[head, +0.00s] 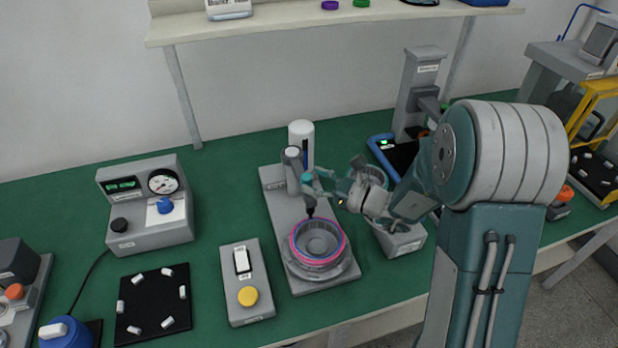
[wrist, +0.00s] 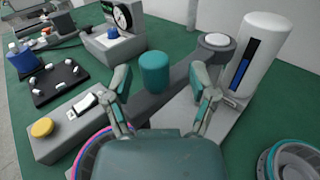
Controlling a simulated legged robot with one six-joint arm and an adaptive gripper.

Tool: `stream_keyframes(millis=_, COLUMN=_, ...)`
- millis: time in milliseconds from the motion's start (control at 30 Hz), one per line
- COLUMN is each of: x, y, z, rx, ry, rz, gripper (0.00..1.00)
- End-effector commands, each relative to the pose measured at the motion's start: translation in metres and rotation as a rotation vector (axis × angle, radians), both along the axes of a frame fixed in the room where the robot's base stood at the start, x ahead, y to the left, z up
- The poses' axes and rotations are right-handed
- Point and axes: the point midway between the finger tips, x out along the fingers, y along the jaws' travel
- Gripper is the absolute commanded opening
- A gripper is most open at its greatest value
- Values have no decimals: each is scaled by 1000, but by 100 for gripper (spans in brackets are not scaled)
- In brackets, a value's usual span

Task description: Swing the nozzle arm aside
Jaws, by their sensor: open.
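The nozzle arm (wrist: 180,84) is a dark grey bar running from a grey post (head: 292,158) beside a white reservoir (head: 302,140) with a blue level strip. A teal knob (wrist: 154,72) stands upright on the bar. In the head view, the black nozzle tip (head: 310,211) hangs over the back rim of a round hub (head: 318,240) with pink and blue rings. My gripper (wrist: 160,76) is open, with one finger on each side of the knob and visible gaps to both. In the head view, my gripper (head: 322,186) partly hides the bar.
A switch box (head: 246,283) with a yellow button stands left of the dispenser's grey base (head: 283,205). A gauge box (head: 147,205) and a black mat (head: 153,304) with white pieces lie farther left. Another round part (wrist: 293,161) shows at the wrist view's lower right. Green table is bare behind the gauge box.

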Motion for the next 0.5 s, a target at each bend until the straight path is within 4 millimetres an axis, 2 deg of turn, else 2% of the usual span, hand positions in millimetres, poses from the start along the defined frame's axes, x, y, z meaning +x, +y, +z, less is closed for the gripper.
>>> stream_keyframes(millis=33, x=2, y=7, z=0, rx=-1, ry=0, rz=4, gripper=73)
stream_keyframes(millis=167, x=6, y=15, z=0, rx=-2, ry=0, rz=3, gripper=73)
stream_keyframes(millis=400, x=6, y=15, z=0, rx=-1, ry=0, rz=1, gripper=73)
stream_keyframes(millis=433, x=6, y=15, z=0, rx=-1, ry=0, rz=1, gripper=69)
stream_keyframes(millis=467, x=6, y=14, z=0, rx=-1, ry=0, rz=1, gripper=55)
stream_keyframes(millis=500, x=6, y=13, z=0, rx=0, ry=0, rz=1, gripper=38)
